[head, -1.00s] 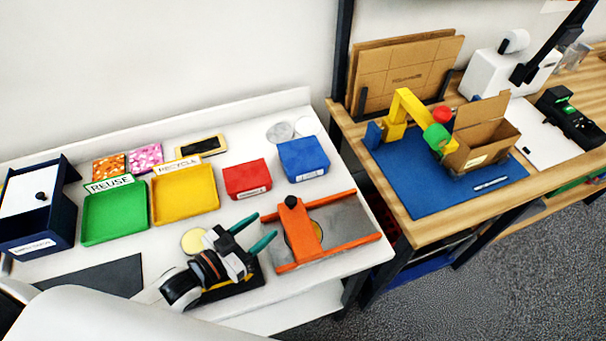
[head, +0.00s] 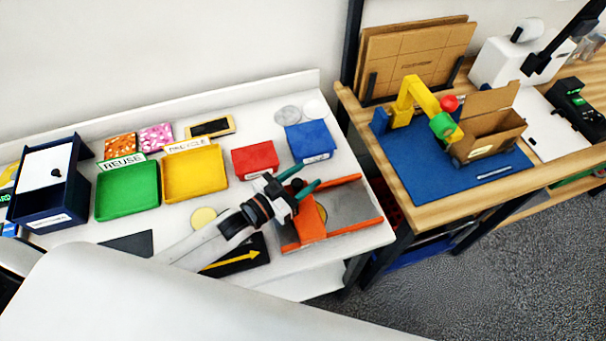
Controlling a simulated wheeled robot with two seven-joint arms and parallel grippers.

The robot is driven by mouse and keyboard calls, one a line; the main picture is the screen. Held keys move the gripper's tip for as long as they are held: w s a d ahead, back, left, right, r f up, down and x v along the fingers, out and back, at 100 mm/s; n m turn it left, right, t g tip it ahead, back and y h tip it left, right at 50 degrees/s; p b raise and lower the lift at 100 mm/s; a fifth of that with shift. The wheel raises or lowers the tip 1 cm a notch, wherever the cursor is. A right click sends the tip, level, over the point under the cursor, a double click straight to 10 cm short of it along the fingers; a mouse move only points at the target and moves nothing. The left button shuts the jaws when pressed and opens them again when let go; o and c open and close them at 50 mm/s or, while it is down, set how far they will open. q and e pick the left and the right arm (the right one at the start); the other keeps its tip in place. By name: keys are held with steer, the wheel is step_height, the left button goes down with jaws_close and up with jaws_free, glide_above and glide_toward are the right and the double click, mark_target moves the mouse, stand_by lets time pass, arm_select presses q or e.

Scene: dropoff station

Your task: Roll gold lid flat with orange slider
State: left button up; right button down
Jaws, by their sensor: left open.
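The orange slider (head: 309,224) stands across a grey metal plate (head: 350,207) with orange rails along its long edges. A small part of the gold lid (head: 322,212) shows at the slider's right side; the slider hides the rest, so I cannot tell whether the lid is flat. My left gripper (head: 306,178) is open, its green-tipped fingers over the far end of the slider. The slider's dark knob is hidden behind the gripper, and I cannot tell whether the fingers touch it. My right gripper is not in view.
A pale yellow disc (head: 203,217) and a black pad with a yellow arrow (head: 238,257) lie left of the plate. A red bin (head: 255,160) and a blue bin (head: 310,141) stand behind it. Yellow (head: 194,174) and green (head: 127,190) trays stand further left.

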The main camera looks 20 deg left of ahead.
arm_select(q)
steer(key=shift+w+d, duration=0.1)
steer(key=shift+w, duration=0.1)
jaws_close()
steer(key=shift+s+a, duration=0.35)
steer(key=shift+a, duration=0.1)
jaws_free()
steer(key=shift+s+a, duration=0.1)
